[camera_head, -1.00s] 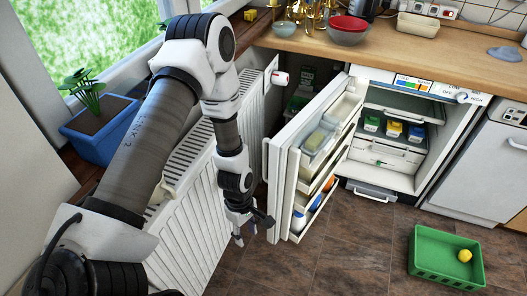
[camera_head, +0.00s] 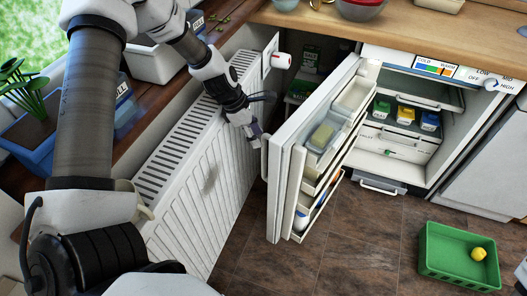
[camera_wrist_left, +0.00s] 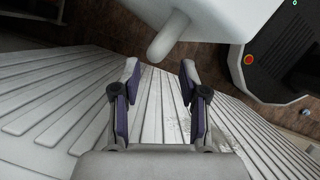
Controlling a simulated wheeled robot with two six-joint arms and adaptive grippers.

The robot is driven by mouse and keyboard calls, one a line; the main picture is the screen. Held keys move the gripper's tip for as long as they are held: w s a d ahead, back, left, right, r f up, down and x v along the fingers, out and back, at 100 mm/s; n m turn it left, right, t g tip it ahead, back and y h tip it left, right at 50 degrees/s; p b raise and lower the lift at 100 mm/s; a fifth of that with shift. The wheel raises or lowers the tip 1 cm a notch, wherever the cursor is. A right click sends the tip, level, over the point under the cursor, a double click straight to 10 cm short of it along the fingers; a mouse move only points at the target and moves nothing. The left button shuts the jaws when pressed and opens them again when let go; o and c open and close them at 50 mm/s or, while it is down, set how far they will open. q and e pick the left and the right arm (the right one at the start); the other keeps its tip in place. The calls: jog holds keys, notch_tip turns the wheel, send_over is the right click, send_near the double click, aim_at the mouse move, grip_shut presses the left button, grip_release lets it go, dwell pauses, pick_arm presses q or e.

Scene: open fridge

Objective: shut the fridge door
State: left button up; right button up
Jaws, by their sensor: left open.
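The white fridge door (camera_head: 290,195) stands wide open, its inner shelves facing right. Its handle (camera_head: 265,158) is on the outer side, facing the radiator. The fridge body (camera_head: 455,125) is open behind it at the right. My left gripper (camera_head: 254,133) is open and empty, just left of the door near the top of the handle; I cannot tell from the head view whether it touches. In the left wrist view the open fingers (camera_wrist_left: 159,78) point toward a rounded white handle end (camera_wrist_left: 168,38) below the door (camera_wrist_left: 225,18), with a gap between. My right gripper is not in view.
A white radiator (camera_head: 190,190) stands close under and left of my left gripper. A green crate (camera_head: 440,268) with a lemon (camera_head: 478,254) lies on the floor at right. Bottles and boxes sit in the door shelves.

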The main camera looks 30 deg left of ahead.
aim_at(264, 148)
pick_arm(q)
jog(key=x, duration=0.2)
jog(key=b+x, duration=0.2)
jog(key=x, duration=0.1)
jog(key=shift+w+a+f, duration=0.25)
jog(key=shift+a+f, duration=0.05)
jog(key=shift+f, duration=0.05)
jog(key=shift+d+f+b, duration=0.35)
jog(key=shift+d+b, duration=0.05)
jog(key=shift+b, duration=0.2)
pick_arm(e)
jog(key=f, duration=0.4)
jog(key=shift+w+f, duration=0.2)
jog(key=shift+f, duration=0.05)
pick_arm(q)
jog(key=shift+w, duration=0.1)
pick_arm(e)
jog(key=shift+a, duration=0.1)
pick_arm(q)
grip_shut()
jog(key=shift+d, duration=0.1)
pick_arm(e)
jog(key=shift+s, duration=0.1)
